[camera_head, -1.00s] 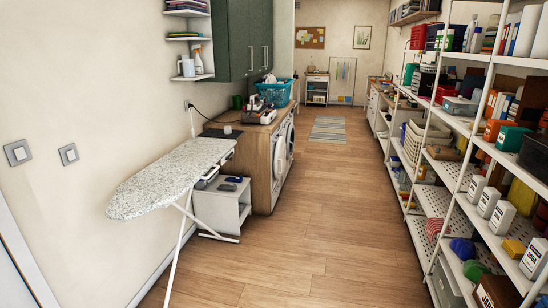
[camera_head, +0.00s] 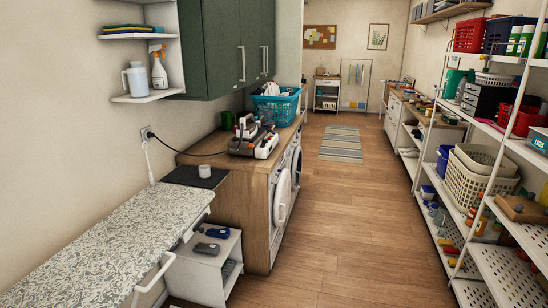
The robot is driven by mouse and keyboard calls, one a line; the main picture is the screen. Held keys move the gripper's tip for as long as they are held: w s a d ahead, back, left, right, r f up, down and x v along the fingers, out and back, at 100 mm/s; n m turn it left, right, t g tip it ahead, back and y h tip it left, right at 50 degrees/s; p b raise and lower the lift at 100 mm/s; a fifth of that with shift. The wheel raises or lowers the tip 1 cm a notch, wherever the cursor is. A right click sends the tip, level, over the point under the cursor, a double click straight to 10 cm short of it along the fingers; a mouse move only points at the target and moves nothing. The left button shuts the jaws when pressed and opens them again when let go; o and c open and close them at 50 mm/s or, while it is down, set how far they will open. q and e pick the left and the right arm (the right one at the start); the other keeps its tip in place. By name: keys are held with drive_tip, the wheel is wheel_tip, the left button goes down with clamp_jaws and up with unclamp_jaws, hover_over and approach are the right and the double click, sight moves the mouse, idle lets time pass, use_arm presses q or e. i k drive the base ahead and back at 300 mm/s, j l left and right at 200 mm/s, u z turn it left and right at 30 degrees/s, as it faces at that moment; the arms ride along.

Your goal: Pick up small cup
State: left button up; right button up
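Neither of my grippers shows in the head view.
The ironing board (camera_head: 105,245) fills the lower left, with a white cabinet (camera_head: 205,275) beside its far end. An iron-like appliance (camera_head: 254,142) and a teal basket (camera_head: 276,107) sit on the counter. Loaded shelving (camera_head: 480,230) lines the right. The wooden floor (camera_head: 335,210) between is clear.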

sight(205, 172)
drive_tip(key=i, duration=1.15)
drive_tip(key=i+l+u, duration=0.15)
drive_tip(key=i, duration=0.95)
